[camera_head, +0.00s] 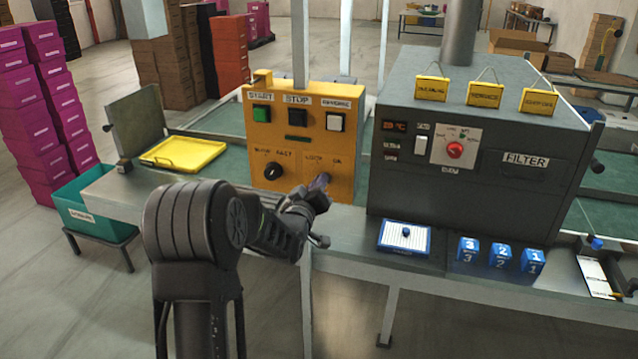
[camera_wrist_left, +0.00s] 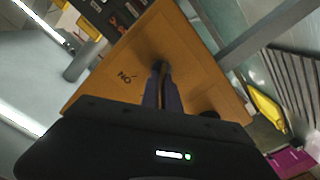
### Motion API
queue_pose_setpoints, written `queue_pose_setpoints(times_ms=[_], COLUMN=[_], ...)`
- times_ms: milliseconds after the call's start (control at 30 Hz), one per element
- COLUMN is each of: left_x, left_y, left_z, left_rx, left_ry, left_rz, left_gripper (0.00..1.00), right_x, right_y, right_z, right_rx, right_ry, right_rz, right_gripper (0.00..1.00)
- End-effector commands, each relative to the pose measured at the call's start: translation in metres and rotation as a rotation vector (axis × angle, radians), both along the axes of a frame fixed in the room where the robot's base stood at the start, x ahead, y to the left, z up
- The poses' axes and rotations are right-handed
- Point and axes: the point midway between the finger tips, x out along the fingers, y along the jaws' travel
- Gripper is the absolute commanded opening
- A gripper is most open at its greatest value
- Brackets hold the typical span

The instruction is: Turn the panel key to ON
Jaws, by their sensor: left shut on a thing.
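The orange control panel (camera_head: 300,148) stands on the table. It has a green START button, a black STOP button, a white REVERSE button and a black SLOW–FAST knob (camera_head: 273,170). A key switch with an ON label sits at its lower right. My left gripper (camera_head: 321,182) reaches it from the front and is shut on the key (camera_wrist_left: 160,66). In the left wrist view the fingers (camera_wrist_left: 162,88) point at the orange face (camera_wrist_left: 190,60), beside the ON label (camera_wrist_left: 126,77). The fingers hide most of the key, so I cannot tell its exact angle. My right gripper is not in view.
A dark machine box (camera_head: 470,150) with a red knob and a FILTER label stands close right of the panel. A yellow tray (camera_head: 184,153) lies to its left. A blue-and-white pad (camera_head: 404,238) and blue numbered blocks (camera_head: 501,255) lie along the front edge.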

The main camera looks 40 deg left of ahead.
Motion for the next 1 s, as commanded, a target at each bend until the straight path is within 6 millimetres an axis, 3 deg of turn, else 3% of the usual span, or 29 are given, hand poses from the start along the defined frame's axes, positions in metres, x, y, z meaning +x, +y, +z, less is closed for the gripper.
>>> queue_pose_setpoints(times_ms=[567, 1000], left_x=[0.0, 0.0], left_y=[0.0, -0.002], left_z=[-0.001, -0.004], left_rx=[0.009, 0.187], left_ry=[0.003, 0.061], left_rz=[0.0, 0.0], left_gripper=[0.0, 0.0], right_x=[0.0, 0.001], right_y=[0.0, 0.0], right_z=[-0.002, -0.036], right_rx=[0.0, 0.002], right_ry=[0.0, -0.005], right_rz=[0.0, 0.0], right_gripper=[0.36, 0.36])
